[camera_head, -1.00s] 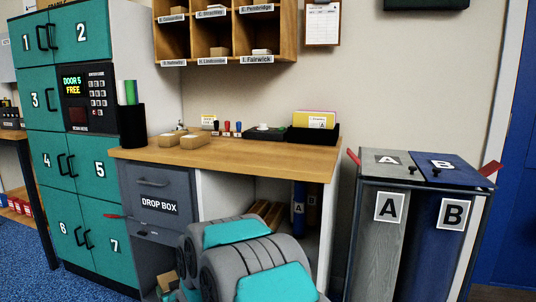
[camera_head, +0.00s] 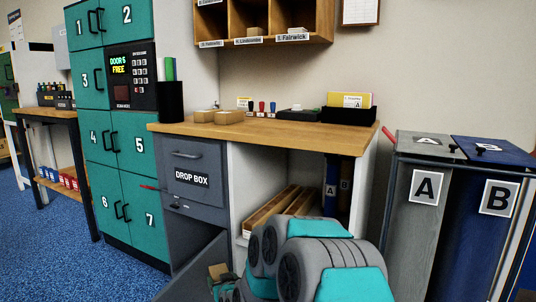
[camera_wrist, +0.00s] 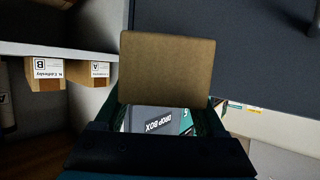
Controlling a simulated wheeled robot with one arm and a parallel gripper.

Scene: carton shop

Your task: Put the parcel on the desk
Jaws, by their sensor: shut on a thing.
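The parcel is a small brown carton (camera_wrist: 168,68), large in the middle of the wrist view. My gripper (camera_wrist: 166,112) is shut on it. In the head view my gripper (camera_head: 222,286) is low in front of the desk, with part of the brown parcel (camera_head: 218,271) showing at its end, beside an open grey panel under the drop box. The desk (camera_head: 280,134) has a wooden top, well above my gripper. My arm hides part of the desk's lower front. Lettering reading "DROP BOX" shows between the jaws in the wrist view; I cannot tell if it is a reflection.
Two small brown boxes (camera_head: 205,116) (camera_head: 229,117), stamps (camera_head: 261,107) and a black tray (camera_head: 349,115) stand on the desk. Its front left top is bare. The open grey panel (camera_head: 197,268) juts out below. Teal lockers (camera_head: 128,150) stand left, bins A (camera_head: 422,215) and B (camera_head: 488,225) right.

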